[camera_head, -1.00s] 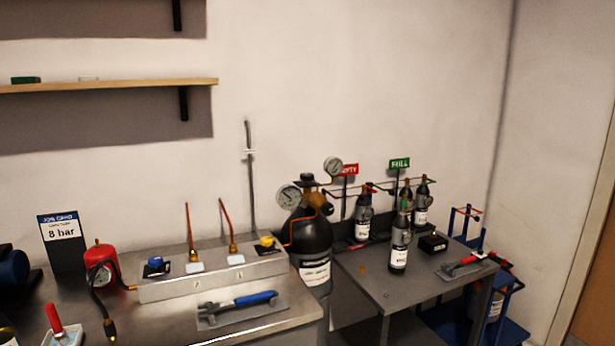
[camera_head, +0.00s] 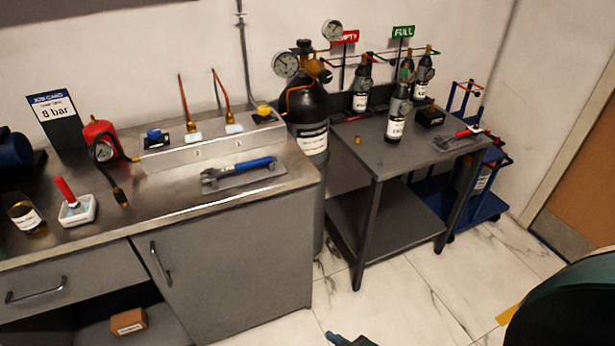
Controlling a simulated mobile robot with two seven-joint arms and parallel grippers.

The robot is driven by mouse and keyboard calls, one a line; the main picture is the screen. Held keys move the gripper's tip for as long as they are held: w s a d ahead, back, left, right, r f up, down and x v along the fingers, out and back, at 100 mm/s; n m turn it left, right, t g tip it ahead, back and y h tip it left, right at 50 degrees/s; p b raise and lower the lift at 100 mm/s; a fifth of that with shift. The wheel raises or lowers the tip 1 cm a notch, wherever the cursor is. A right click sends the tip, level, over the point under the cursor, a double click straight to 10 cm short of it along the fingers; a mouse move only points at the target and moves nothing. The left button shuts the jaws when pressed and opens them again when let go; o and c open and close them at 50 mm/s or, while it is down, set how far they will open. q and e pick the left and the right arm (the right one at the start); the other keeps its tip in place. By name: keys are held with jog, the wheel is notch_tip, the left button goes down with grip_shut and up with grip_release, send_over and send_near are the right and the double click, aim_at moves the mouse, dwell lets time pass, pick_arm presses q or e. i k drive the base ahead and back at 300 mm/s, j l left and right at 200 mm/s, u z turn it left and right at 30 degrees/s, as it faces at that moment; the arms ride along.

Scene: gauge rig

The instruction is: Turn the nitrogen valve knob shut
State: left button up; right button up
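A metal valve block (camera_head: 215,146) stands on the steel bench against the wall. It carries a blue knob (camera_head: 154,134) at its left and a yellow knob (camera_head: 264,110) at its right, with two copper pipes rising between them. A large dark gas cylinder (camera_head: 309,108) with a brass regulator and two round gauges (camera_head: 286,65) stands at the bench's right end. The labels are too small to read, so I cannot tell which knob is the nitrogen one.
A blue-handled wrench (camera_head: 240,170) lies in front of the block. A red gauge unit (camera_head: 101,140) with a hose stands left of it. A grey side table (camera_head: 360,148) holds small bottles. A blue trolley (camera_head: 480,206) stands beyond. A dark rounded shape fills the lower right corner.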

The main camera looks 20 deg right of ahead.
aim_at(302, 44)
jog(key=i+l+u, duration=0.15)
jog(key=l, duration=0.2)
jog(key=i+l+u, duration=0.1)
jog(key=l, duration=0.3)
jog(key=i+l+u, duration=0.15)
jog(key=l, duration=0.2)
